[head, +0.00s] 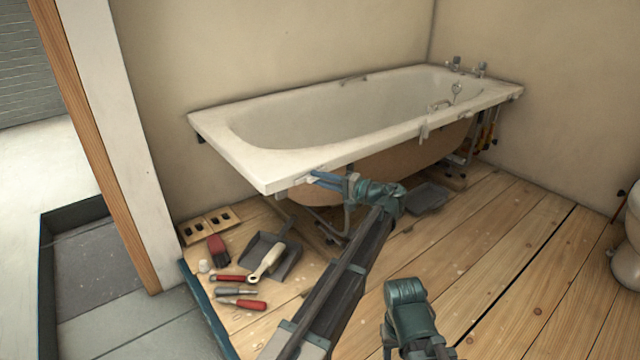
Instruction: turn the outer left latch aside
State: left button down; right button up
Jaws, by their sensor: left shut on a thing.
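The white bathtub (225,160) stands against the back wall with its front panel off. My left gripper (316,178) reaches up to the near long rim of the tub, close to the left corner. It is shut on the outer left latch, a small piece at the rim's underside that the fingers mostly hide, so I cannot tell how far it is turned. Another latch (424,131) hangs from the same rim farther right. My right arm shows only in part at the bottom; its gripper is not in view.
Left on the floorboards lie a dustpan (286,262), a pale-handled brush (266,262), red-handled tools (240,303) and a slotted wooden piece (208,225). A grey tray (428,197) lies beside the tub. A white fixture (628,245) stands at the right edge.

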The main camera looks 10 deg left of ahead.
pick_arm(q)
jog(key=shift+m, duration=0.4)
pick_arm(e)
jog(key=shift+f, duration=0.3)
pick_arm(q)
jog(key=c, duration=0.8)
grip_release()
